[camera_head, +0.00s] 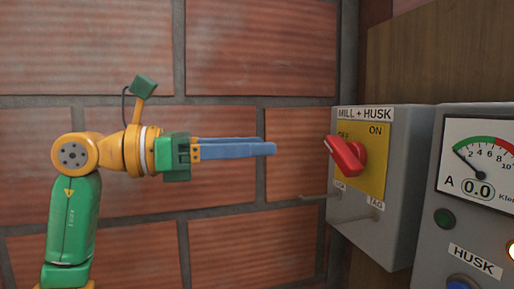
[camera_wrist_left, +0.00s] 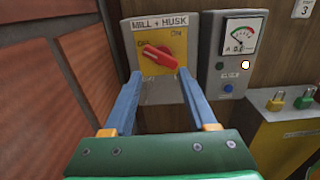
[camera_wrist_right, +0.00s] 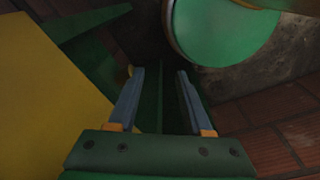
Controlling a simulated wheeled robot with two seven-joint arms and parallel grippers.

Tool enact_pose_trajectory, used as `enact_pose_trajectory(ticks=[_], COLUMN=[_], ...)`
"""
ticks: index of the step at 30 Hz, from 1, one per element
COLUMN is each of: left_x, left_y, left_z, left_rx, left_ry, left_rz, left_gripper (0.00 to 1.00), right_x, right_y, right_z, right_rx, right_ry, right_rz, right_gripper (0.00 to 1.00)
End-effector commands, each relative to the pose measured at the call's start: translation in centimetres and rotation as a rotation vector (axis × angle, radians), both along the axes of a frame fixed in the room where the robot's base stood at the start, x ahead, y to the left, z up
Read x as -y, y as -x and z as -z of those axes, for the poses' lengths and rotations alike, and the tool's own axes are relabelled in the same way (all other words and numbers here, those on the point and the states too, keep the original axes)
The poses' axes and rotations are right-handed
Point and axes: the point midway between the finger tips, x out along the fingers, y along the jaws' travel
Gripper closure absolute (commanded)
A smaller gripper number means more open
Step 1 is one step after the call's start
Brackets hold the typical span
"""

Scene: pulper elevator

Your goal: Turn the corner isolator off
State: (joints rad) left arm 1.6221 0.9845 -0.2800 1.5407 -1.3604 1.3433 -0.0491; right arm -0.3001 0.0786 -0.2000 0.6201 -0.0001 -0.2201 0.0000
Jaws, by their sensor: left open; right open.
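The corner isolator is a grey box (camera_head: 401,215) labelled MILL + HUSK, with a yellow plate (camera_head: 376,180) marked OFF and ON. Its red handle (camera_head: 346,156) is tilted, its upper-left end near the OFF mark. The red handle also shows in the left wrist view (camera_wrist_left: 160,56), ahead of the fingers. My left gripper (camera_head: 272,149) points right at the handle, a gap short of it, and is open and empty. In the left wrist view the fingers (camera_wrist_left: 155,80) stand apart below the handle. My right gripper (camera_wrist_right: 159,72) is open and empty, away from the isolator.
A grey panel (camera_head: 450,195) with a gauge reading 0.0 and a HUSK label stands right of the isolator. A brick wall (camera_head: 245,50) is behind my left arm. Padlocks (camera_wrist_left: 275,103) sit on a yellow-fronted box at right.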

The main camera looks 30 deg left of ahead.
Motion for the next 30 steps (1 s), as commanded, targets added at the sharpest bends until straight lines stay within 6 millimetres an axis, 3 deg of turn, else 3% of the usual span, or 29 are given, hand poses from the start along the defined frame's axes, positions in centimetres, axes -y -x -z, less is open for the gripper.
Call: enact_pose_trajectory(ticks=[2,5,12,16,21,30], left_x=[0.1,0.7,3.2,4.1,5.0,8.9], left_y=[-0.1,-0.7,-3.1,-3.9,-4.6,-8.5], left_z=[0.1,0.6,2.1,2.4,2.4,2.1], left_rx=[0.03,0.221,1.055,1.367,1.511,1.512], left_ry=[-0.03,-0.222,-1.049,-1.358,-1.501,-1.504], left_rz=[0.001,0.004,0.011,0.01,0.012,0.011], left_gripper=[0.43,0.43,0.43,0.43,0.43,0.43], right_x=[0.0,0.0,0.0,0.0,0.1,0.1], right_y=[0.0,0.0,0.0,0.0,0.0,0.0], right_z=[0.1,0.5,1.8,2.1,1.8,-0.4], right_rx=[0.0,0.0,0.0,0.0,0.0,0.0], right_ry=[0.0,0.0,0.0,0.001,0.001,0.002], right_rz=[0.0,0.0,0.0,0.0,0.0,-0.001], right_gripper=[0.5,0.5,0.5,0.5,0.5,0.5])
